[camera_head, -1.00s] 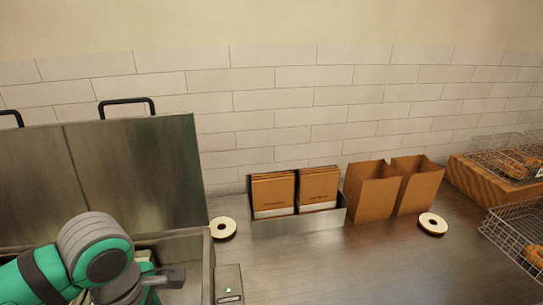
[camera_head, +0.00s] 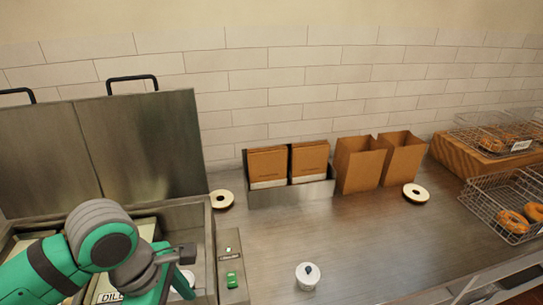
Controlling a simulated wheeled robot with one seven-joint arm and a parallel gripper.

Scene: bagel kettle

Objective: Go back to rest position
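My arm, green and grey, shows at the lower left in the head view. My gripper (camera_head: 180,255) is over the front of the open steel kettle bin (camera_head: 183,215); its fingers are small and partly hidden by the wrist, so I cannot tell if they are open or shut. No held object can be made out. A pale round thing lies below the gripper, partly covered by the arm.
Two open brown paper bags (camera_head: 358,165) stand beside a steel holder (camera_head: 290,194) of folded bags. A small white pot (camera_head: 308,275) stands on the front counter. Wire baskets (camera_head: 513,205) with bagels are at the right. The raised steel lid (camera_head: 145,145) stands behind my arm.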

